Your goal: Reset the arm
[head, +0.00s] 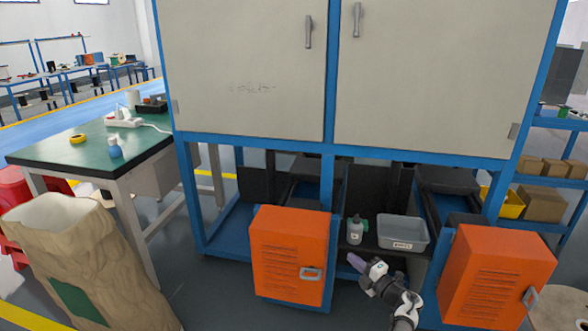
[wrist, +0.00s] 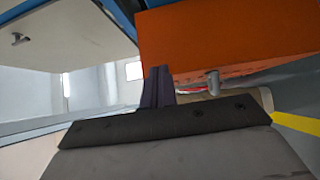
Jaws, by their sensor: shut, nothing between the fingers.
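My gripper (head: 356,262) is in the lower middle right of the head view, at the end of my arm. It is in front of the opening between two orange doors, a little below the dark shelf. In the wrist view its fingers (wrist: 158,86) are together with nothing between them. The left orange door (head: 290,256) stands open left of my gripper, and the right orange door (head: 496,275) stands open to its right. An orange door (wrist: 225,45) with a metal handle (wrist: 213,84) fills the upper right of the wrist view, beyond the fingers.
A grey bin (head: 403,232) and a small bottle (head: 355,230) stand on the dark shelf behind my gripper. A green-topped table (head: 60,150) is at left, with a large tan sack (head: 90,260) in front. Open floor (head: 215,295) lies between sack and left door.

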